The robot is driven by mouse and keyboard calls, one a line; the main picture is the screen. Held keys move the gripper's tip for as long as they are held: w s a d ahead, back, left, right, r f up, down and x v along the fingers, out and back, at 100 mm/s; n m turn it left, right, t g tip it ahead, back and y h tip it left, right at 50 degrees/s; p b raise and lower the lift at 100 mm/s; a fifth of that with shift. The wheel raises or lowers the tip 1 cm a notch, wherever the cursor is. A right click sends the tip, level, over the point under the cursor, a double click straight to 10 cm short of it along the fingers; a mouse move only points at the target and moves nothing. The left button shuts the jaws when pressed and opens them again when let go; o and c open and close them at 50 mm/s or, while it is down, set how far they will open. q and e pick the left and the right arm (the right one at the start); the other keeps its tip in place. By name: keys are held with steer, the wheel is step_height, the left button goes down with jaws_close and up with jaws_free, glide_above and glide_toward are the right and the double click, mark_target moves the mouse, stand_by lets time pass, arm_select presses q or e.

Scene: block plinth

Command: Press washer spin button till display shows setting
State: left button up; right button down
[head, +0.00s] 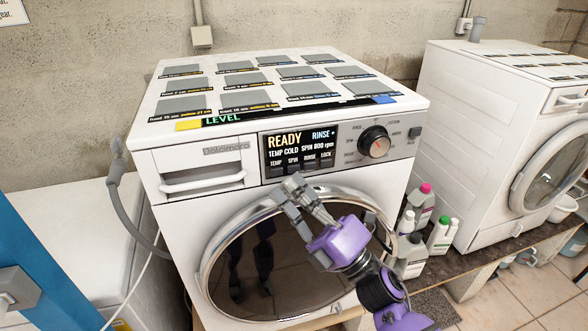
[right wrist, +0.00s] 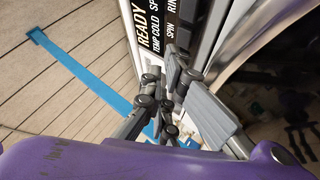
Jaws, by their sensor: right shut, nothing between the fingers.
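The white washer (head: 180,215) stands in the middle of the head view. Its black display (head: 300,146) reads READY, RINSE, TEMP COLD and SPIN 800 rpm. Below the text is a row of small buttons labelled TEMP, SPIN, RINSE and LOCK. The spin button (head: 293,162) is second from the left. My right gripper (head: 290,186) is shut and empty, its fingertips just below the button row near SPIN. I cannot tell whether they touch the washer front. In the right wrist view the display (right wrist: 158,25) shows partly behind the fingers (right wrist: 180,78). My left gripper is not in view.
A round knob (head: 374,143) sits right of the display. The glass door (head: 260,265) bulges below, behind my right gripper. Several bottles (head: 412,250) stand right of the washer. A second white machine (head: 470,130) is further right. A blue post (head: 45,260) is at left.

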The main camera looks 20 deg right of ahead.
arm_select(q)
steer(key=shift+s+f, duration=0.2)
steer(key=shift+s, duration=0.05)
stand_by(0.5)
arm_select(e)
steer(key=shift+w, duration=0.1)
stand_by(0.3)
steer(key=shift+w, duration=0.35)
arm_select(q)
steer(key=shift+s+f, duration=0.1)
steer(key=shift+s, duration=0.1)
arm_select(e)
steer(key=shift+w, duration=0.5)
stand_by(0.9)
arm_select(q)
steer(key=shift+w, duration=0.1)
arm_select(e)
steer(key=shift+s, duration=0.2)
steer(key=shift+s+f, duration=0.15)
steer(key=shift+s, duration=0.2)
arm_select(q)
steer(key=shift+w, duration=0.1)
arm_select(e)
steer(key=shift+s, duration=0.2)
steer(key=shift+s, duration=0.1)
